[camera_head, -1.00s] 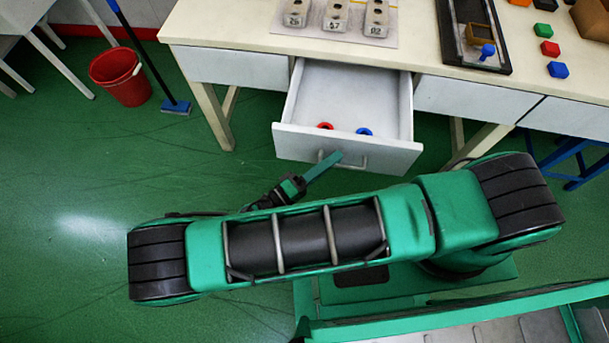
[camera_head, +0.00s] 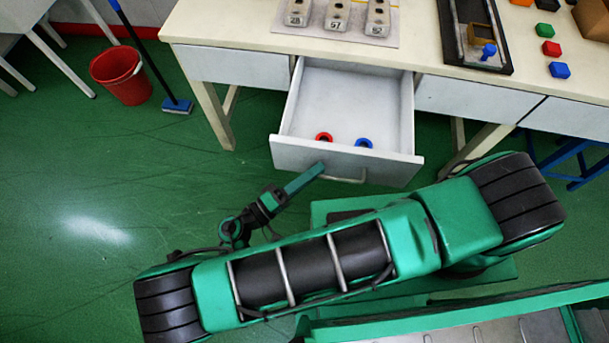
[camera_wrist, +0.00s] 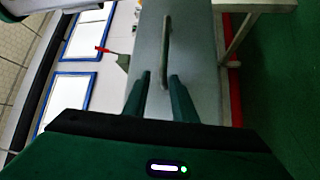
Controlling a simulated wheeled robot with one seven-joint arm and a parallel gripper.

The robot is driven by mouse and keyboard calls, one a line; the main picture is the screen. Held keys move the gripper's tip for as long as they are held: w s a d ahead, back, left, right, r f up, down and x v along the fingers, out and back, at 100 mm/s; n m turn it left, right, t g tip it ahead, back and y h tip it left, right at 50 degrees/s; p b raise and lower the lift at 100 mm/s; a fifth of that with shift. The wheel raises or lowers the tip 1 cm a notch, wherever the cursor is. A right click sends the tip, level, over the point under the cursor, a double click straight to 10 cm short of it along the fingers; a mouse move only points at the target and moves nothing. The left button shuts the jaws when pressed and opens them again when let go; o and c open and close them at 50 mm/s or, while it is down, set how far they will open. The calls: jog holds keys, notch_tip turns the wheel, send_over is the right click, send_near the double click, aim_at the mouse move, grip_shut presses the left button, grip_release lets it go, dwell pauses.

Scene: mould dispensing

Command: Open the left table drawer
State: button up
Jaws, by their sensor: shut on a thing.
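The left table drawer (camera_head: 345,100) is pulled well out of the white table in the head view. A red ring (camera_head: 324,137) and a blue ring (camera_head: 363,142) lie inside it near the front. Its front carries a bar handle (camera_head: 350,181), also seen in the wrist view (camera_wrist: 166,40). My gripper (camera_head: 320,167) is at the left end of this handle. In the wrist view my gripper (camera_wrist: 160,82) has one finger on each side of the handle's near end, shut on it. The exact finger contact is too small to see.
The table top (camera_head: 415,45) holds numbered blocks, a black tray (camera_head: 478,40) and coloured pieces. A red bucket (camera_head: 120,78) and a blue-headed mop (camera_head: 177,106) stand at left. A blue stool (camera_head: 570,165) is under the table at right.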

jog(key=shift+v, duration=1.4)
